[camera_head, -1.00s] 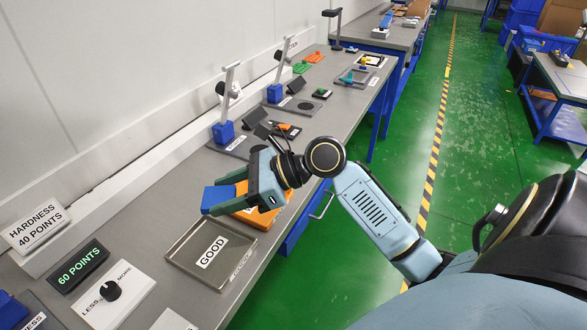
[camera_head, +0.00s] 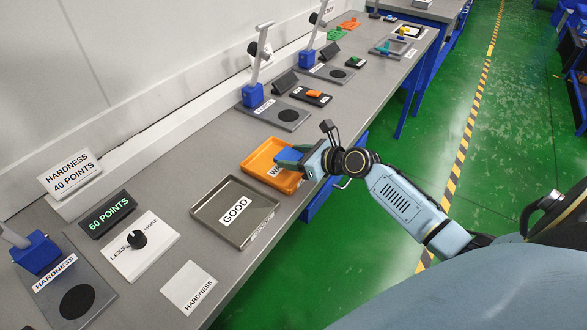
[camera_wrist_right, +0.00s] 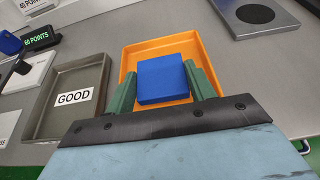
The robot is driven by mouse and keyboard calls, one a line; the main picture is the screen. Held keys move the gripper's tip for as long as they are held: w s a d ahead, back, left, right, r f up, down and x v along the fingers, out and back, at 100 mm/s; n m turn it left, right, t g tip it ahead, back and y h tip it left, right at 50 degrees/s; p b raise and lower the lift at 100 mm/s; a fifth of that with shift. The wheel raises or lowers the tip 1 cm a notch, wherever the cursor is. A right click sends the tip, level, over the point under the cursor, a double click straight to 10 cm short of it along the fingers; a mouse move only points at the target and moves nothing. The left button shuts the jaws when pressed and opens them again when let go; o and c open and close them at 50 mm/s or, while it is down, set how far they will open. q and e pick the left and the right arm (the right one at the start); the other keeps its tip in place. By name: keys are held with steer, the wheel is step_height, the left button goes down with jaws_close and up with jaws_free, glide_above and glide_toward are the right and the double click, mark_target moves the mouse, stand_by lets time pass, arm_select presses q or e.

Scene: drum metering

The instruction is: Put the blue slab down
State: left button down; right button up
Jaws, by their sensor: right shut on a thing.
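The blue slab (camera_wrist_right: 162,79) is between the green fingers of my right gripper (camera_wrist_right: 164,88), which is shut on it. In the right wrist view the slab is over the orange tray (camera_wrist_right: 128,62). In the head view the slab (camera_head: 289,155) shows partly behind the fingers of my right gripper (camera_head: 296,157), over the orange tray (camera_head: 262,155). I cannot tell whether the slab touches the tray's floor. My left gripper is not in view.
A grey tray labelled GOOD (camera_head: 209,198) is beside the orange tray. A dial panel (camera_head: 160,250) and a "60 POINTS" display (camera_head: 108,213) are at the left.

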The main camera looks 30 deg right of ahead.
steer(key=shift+f+b, duration=0.75)
steer(key=shift+f, duration=1)
steer(key=shift+f, duration=0.1)
steer(key=o, duration=1.1)
